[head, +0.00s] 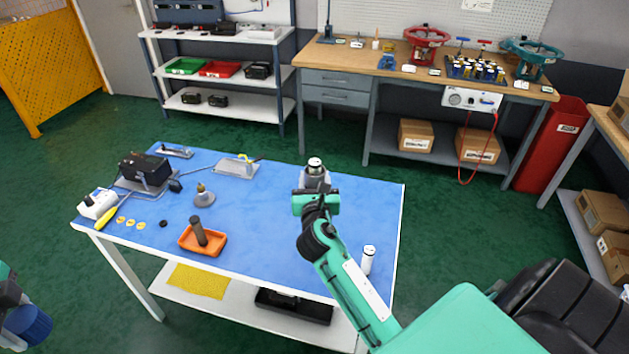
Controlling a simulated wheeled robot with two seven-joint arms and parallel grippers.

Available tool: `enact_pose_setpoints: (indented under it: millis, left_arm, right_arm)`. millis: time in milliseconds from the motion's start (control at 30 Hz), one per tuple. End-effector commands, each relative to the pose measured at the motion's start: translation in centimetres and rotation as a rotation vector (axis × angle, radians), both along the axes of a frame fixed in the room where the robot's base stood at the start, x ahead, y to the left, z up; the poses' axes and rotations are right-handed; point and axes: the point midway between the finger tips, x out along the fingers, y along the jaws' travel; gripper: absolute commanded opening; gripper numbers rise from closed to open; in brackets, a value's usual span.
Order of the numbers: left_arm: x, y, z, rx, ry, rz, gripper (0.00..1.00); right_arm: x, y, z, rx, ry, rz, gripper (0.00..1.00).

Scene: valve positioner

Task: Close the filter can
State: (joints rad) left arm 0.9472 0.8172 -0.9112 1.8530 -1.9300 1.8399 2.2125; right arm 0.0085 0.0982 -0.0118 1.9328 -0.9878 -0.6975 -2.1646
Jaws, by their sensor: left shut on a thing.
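A silver-grey round body with a pale, dark-centred top (315,174), apparently the filter can, stands on the blue table top near its far right. My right gripper (316,194) is right in front of it, and my own wrist hides the fingers, so their grip cannot be told. My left gripper (12,299) is at the lower left picture edge, partly cut off. It is shut on a blue cylindrical part (30,325), held left of the table. A small white cylinder (368,260) stands upright near the table's right side.
The blue table (270,215) also holds an orange tray (213,247) with a dark cylinder, a brass-topped fitting (203,196), a black device (145,171) and a white box (98,204). Free surface lies left of my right forearm. A workbench (345,57) and shelves stand behind.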

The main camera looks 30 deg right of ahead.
Motion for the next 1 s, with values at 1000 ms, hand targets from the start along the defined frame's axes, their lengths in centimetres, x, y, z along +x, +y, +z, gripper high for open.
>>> enact_pose_setpoints:
  millis: [1000]
  left_arm:
    - [-1.5,-1.0,-0.9,0.004,0.003,-0.674,0.33]
  right_arm:
    - [-1.8,2.4,-0.6,-0.02,0.001,0.084,0.04]
